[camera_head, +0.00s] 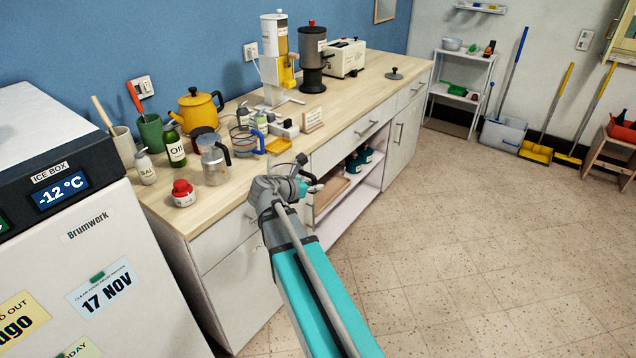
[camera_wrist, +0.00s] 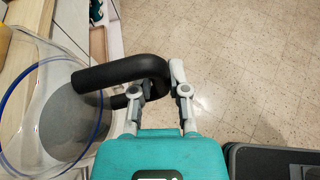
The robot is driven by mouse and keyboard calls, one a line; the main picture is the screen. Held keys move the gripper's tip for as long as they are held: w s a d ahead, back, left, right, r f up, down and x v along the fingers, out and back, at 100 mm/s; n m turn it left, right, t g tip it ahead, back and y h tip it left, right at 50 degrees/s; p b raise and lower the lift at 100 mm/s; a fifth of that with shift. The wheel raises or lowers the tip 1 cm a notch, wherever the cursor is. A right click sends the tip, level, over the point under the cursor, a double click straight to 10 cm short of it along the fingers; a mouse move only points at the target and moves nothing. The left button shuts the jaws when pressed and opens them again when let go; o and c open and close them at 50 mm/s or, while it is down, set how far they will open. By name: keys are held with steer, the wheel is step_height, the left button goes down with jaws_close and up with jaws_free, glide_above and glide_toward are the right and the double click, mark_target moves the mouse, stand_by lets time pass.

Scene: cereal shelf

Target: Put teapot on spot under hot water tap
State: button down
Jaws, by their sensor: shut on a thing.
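In the wrist view my gripper (camera_wrist: 177,78) is shut on the black curved handle (camera_wrist: 120,72) of a clear pot with a blue rim (camera_wrist: 45,60). The pot fills the left side, beside the cabinet front. In the head view my gripper is near the front edge of the counter, largely hidden by my arm. A blue-rimmed glass vessel (camera_head: 247,143) shows there; I cannot tell if it is the held pot. A yellow teapot (camera_head: 199,110) with a black handle stands on the counter near the wall. A dark urn with a red knob (camera_head: 312,62) stands further back.
A small sign (camera_head: 313,118) stands before the urn. The far right counter is mostly clear; floor is open.

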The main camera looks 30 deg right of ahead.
stand_by(0.3)
steer(key=shift+r, duration=0.1)
steer(key=r+p, duration=0.7)
steer(key=shift+s+r, duration=0.1)
steer(key=shift+s, duration=0.1)
steer(key=shift+s+d, duration=0.1)
stand_by(0.6)
